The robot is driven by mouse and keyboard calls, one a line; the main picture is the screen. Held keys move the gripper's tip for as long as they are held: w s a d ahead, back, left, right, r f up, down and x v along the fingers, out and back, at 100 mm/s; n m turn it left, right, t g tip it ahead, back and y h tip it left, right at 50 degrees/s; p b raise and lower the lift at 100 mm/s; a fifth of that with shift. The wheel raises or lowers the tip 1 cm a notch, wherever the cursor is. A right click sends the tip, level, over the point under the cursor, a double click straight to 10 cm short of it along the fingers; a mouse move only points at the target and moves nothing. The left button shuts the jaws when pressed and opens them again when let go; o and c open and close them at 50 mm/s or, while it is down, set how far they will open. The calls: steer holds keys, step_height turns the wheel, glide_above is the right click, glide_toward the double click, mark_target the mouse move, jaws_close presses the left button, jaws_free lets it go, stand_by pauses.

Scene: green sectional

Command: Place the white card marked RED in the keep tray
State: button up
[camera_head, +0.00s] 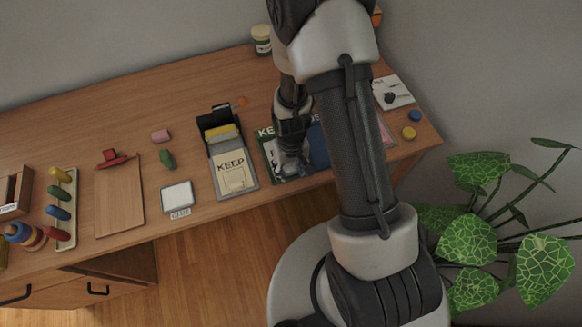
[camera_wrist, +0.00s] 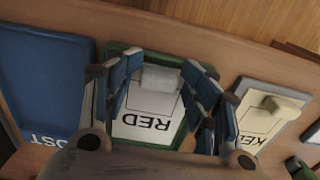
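The white card marked RED (camera_wrist: 140,130) lies inside the outline of the green-rimmed tray (camera_wrist: 174,58) in the wrist view. I cannot tell whether it rests on the tray floor. It carries a pale block-like handle (camera_wrist: 161,79). In the head view the green tray (camera_head: 269,152) shows the letters KE at its back edge, and my arm covers much of it. My gripper (camera_wrist: 162,66) is over this tray, with a finger on each side of the handle. The fingertips look close to the handle, but contact is unclear. My gripper also shows in the head view (camera_head: 291,165).
A white GLUE pad (camera_head: 177,196), brown board (camera_head: 119,205) and bead toy (camera_head: 66,240) sit farther left.

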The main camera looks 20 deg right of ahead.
steer(key=shift+o, duration=0.7)
steer(key=shift+s+f, duration=0.1)
steer(key=shift+f, duration=0.05)
steer(key=shift+r+p, duration=0.45)
steer(key=shift+r, duration=0.1)
step_height(320, 180, up, 29)
steer(key=s+t+p, duration=0.2)
steer(key=s+p, duration=0.1)
steer(key=p, duration=0.2)
steer(key=s+r+t, duration=0.2)
steer(key=s+r, duration=0.9)
steer(key=s, duration=0.1)
steer(key=shift+r+t, duration=0.3)
steer(key=shift+r, duration=0.05)
steer(key=shift+w, duration=0.1)
